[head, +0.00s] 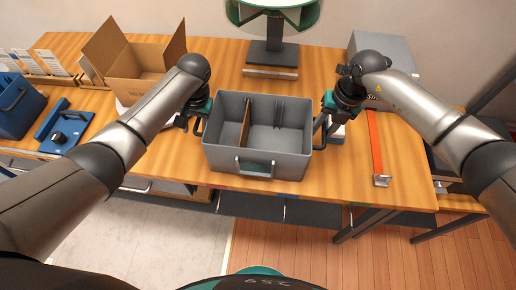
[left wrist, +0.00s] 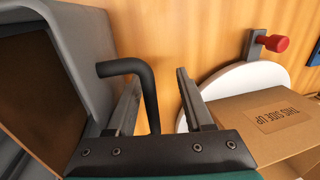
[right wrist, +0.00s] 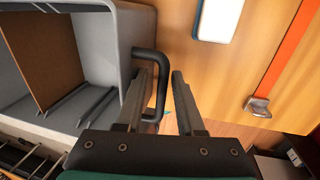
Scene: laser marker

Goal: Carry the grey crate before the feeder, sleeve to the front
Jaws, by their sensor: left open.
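The grey crate (head: 218,158) stands upright on the wooden table, with a brown divider (head: 245,122) and thin ribs inside. A pale rectangular frame, perhaps the sleeve, is on its near wall (head: 255,168). My left gripper (head: 196,122) is at the left side; in the left wrist view its open fingers (left wrist: 157,100) stand either side of the dark handle (left wrist: 125,68). My right gripper (head: 322,130) is at the right side; in the right wrist view its fingers (right wrist: 160,100) are apart, with the handle (right wrist: 150,54) between them. I cannot tell which thing is the feeder.
A green-rimmed machine on a dark column (head: 274,42) stands behind the crate. An open cardboard box (head: 138,62) and blue fixture (head: 66,130) are left. An orange strip (head: 376,145) lies right, near a grey box (head: 392,48). The table's front edge is close before the crate.

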